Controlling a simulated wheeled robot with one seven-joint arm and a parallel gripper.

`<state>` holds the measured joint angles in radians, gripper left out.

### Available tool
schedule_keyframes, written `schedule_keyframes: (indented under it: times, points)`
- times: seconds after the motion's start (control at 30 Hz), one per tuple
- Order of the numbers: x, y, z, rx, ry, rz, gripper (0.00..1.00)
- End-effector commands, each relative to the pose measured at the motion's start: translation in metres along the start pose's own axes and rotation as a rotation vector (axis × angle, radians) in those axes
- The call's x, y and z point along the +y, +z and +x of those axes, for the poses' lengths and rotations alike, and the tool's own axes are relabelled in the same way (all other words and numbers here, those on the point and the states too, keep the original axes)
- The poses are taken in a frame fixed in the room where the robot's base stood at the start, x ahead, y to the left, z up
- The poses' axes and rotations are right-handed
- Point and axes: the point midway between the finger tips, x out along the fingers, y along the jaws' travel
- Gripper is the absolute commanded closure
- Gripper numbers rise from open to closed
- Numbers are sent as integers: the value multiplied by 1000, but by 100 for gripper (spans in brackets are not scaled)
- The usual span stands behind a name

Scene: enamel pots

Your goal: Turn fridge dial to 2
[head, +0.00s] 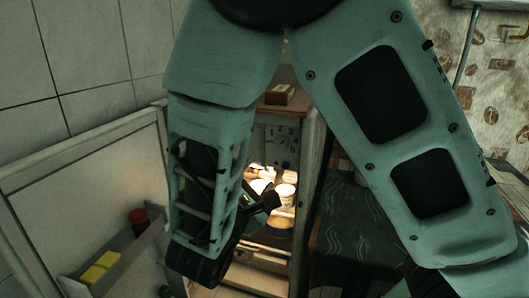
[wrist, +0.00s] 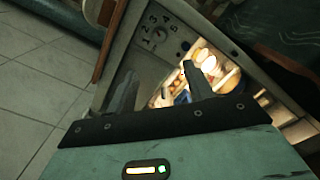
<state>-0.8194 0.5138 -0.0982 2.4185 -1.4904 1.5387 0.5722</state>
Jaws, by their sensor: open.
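The open fridge (head: 262,283) stands behind my arm in the head view, lit inside. Its dial (wrist: 159,36) is a small dark round knob on a grey panel (wrist: 168,50), with numbers printed around it, in the upper middle of the wrist view. I cannot tell which number it points at. The panel also shows in the head view (head: 284,140), partly hidden by my arm. My gripper (wrist: 159,86) is open, with nothing between its fingers. In the wrist view, its fingertips are below the dial and apart from it.
The open fridge door (head: 85,180) spreads at the left, with a shelf holding a red-topped jar (head: 139,220) and yellow items (head: 100,268). Several lit containers (head: 284,192) sit inside the fridge. A brown box (head: 280,95) lies on top. Floor tiles (wrist: 45,80) are clear at left.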

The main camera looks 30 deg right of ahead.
Motion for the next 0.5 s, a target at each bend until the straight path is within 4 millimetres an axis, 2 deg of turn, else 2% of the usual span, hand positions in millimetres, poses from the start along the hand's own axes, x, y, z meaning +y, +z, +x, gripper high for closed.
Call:
schedule_keyframes:
  times: [0.17, 0.5]
  points:
    - [1, 1, 20, -5, 2, 0, 48]
    - [0, 2, 90, -4, -2, -2, 48]
